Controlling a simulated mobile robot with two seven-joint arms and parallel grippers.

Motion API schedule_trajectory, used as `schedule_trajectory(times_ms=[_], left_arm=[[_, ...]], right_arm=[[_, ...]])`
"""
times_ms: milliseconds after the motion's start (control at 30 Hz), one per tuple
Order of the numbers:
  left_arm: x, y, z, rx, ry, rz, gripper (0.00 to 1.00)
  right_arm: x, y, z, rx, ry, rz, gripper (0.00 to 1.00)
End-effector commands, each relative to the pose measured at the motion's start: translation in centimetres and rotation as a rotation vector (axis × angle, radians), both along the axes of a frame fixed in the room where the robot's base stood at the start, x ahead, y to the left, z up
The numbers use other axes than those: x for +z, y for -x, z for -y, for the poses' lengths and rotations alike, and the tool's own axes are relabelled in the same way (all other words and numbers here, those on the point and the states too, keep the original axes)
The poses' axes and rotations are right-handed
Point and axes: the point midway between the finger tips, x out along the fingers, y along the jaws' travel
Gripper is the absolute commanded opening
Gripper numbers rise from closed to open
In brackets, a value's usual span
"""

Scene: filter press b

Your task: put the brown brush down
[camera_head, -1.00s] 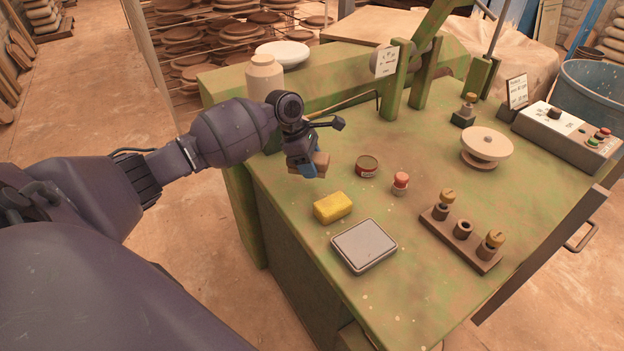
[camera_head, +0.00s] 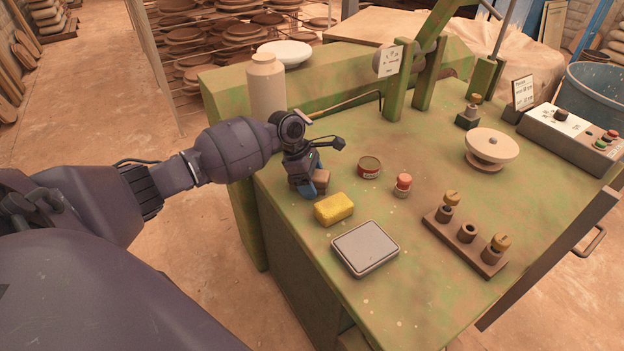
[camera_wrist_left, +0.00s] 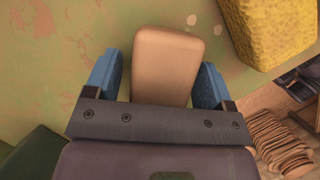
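The brown brush (camera_head: 322,179) shows as a tan-brown block at the left part of the green table, behind the yellow sponge; it looks to be down at the tabletop. In the left wrist view the brush (camera_wrist_left: 167,62) lies between the two blue fingers. My left gripper (camera_head: 310,187) is low over the table around the brush. In its wrist view the left gripper (camera_wrist_left: 157,75) is open, with a clear gap to the brush on the left and a narrow one on the right. The brush's underside is hidden. My right gripper is not in view.
A yellow sponge (camera_head: 334,209) is close in front of the brush, with a grey-topped square box (camera_head: 365,248) nearer. A pale bottle (camera_head: 267,88) stands behind my wrist.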

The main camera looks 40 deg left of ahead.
Motion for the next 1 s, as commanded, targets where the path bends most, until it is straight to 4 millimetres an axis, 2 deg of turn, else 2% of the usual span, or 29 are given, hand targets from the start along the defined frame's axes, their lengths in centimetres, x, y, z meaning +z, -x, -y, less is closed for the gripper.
schedule_trajectory(times_ms=[267,533,800,1000], left_arm=[[0.2,0.0,0.0,-0.001,-0.002,0.000,0.76],[4.5,0.5,-1.4,0.000,-0.002,0.006,0.76],[9.0,1.3,-3.2,0.000,-0.001,0.004,0.76],[10.9,1.6,-3.9,-0.001,-0.001,0.001,0.76]], right_arm=[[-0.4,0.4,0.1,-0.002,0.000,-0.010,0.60],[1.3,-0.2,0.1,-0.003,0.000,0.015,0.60],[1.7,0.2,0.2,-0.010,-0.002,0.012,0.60],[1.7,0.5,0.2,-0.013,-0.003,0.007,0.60]])
